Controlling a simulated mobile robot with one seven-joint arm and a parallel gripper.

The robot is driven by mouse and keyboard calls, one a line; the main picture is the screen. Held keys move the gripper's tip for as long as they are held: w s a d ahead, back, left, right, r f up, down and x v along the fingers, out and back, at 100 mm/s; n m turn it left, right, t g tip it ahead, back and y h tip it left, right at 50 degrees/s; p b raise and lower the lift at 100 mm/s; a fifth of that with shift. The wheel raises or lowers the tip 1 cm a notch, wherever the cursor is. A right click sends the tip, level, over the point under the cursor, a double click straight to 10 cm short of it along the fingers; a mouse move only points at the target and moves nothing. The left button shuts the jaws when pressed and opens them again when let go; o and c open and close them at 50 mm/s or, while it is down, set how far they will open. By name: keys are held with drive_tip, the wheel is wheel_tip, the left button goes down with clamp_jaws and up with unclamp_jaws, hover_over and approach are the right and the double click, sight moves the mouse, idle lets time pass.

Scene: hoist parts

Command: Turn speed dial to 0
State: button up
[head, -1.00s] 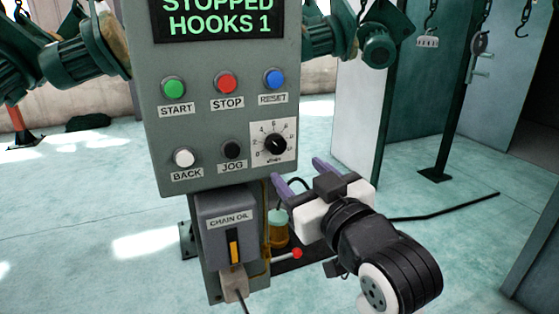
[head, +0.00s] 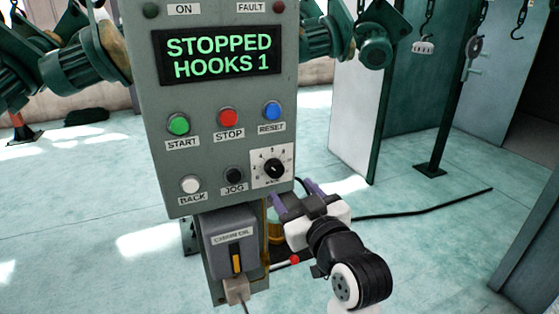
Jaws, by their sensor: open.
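The speed dial is a round black knob (head: 273,168) on a white square plate with a number scale, at the lower right of the grey control panel (head: 160,100). The knob's pointer is too small for me to read its setting surely. My gripper (head: 295,194) is open and empty, with two purple fingers pointing up toward the panel. The fingertips are just below and right of the dial plate, and appear apart from the knob. The panel's screen (head: 221,57) reads STOPPED, HOOKS 1.
Start (head: 178,125), stop (head: 227,118), reset (head: 271,111), back (head: 190,185) and jog (head: 234,175) buttons surround the dial's left and upper sides. A black cable (head: 420,213) lies on the open floor at right.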

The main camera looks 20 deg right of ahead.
sight(277, 174)
drive_tip(key=w+p, duration=0.1)
drive_tip(key=w, duration=0.6)
drive_tip(key=shift+w+a+p, duration=0.15)
drive_tip(key=shift+w+p, duration=0.2)
drive_tip(key=shift+p, duration=0.05)
drive_tip(key=c, duration=1)
drive_tip(key=shift+f, duration=0.1)
drive_tip(key=shift+b, duration=0.4)
